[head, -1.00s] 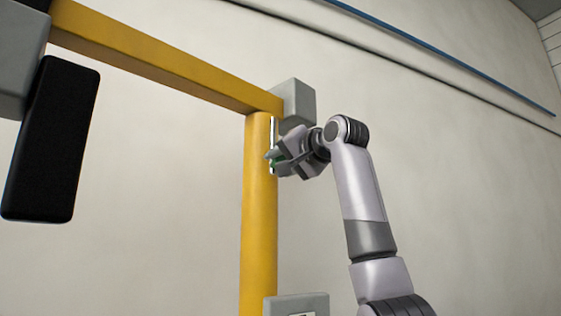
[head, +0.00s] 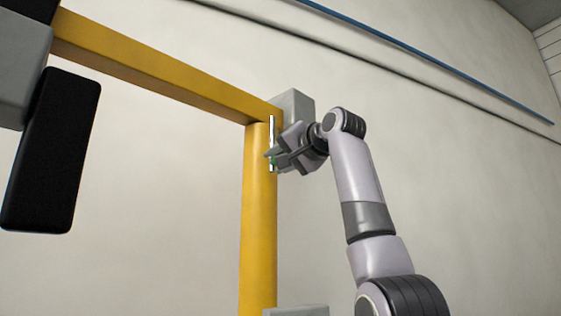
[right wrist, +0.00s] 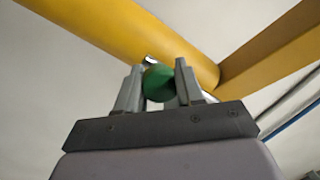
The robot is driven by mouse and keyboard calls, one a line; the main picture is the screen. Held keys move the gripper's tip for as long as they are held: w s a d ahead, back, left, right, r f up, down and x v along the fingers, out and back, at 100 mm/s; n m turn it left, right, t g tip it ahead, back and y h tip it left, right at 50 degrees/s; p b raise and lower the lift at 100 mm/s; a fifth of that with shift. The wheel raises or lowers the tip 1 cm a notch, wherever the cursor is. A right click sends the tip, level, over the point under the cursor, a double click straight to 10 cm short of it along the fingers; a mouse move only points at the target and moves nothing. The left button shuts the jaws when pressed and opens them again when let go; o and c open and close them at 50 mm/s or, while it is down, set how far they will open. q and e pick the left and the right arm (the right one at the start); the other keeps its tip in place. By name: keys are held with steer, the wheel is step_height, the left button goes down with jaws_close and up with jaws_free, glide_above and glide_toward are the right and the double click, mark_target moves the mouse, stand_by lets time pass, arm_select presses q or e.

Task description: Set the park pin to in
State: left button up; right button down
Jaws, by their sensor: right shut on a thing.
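The park pin shows as a round green knob (right wrist: 158,84), seen between my right gripper's fingers in the right wrist view. In the head view only a small bit of green (head: 274,160) shows, beside the upper part of the yellow post (head: 259,220). My right gripper (head: 272,157) is shut on the knob, with a finger on each side of it. A thin white upright strip (head: 272,128) runs along the post at the gripper. The pin's shaft is hidden, so I cannot tell how deep it sits. My left gripper is not in view.
A yellow beam (head: 160,71) meets the post's top, with a grey box (head: 294,104) behind the joint. A black slab (head: 45,150) hangs at the left from a grey block (head: 20,75). A grey box top (head: 296,311) shows below. Space right of my arm looks clear.

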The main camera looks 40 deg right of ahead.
steer(key=shift+s+r, duration=0.2)
steer(key=shift+r, duration=0.2)
steer(key=c, duration=0.9)
jaws_free()
steer(key=shift+o, duration=0.8)
steer(key=shift+w+f, duration=0.1)
steer(key=shift+s+a+f+b, duration=0.1)
steer(key=shift+s+f+b, duration=0.05)
steer(key=shift+s+b, duration=0.15)
steer(key=s+a+b, duration=0.1)
steer(key=s+b, duration=0.1)
steer(key=s, duration=0.4)
steer(key=shift+s+b, duration=0.25)
steer(key=shift+b, duration=0.05)
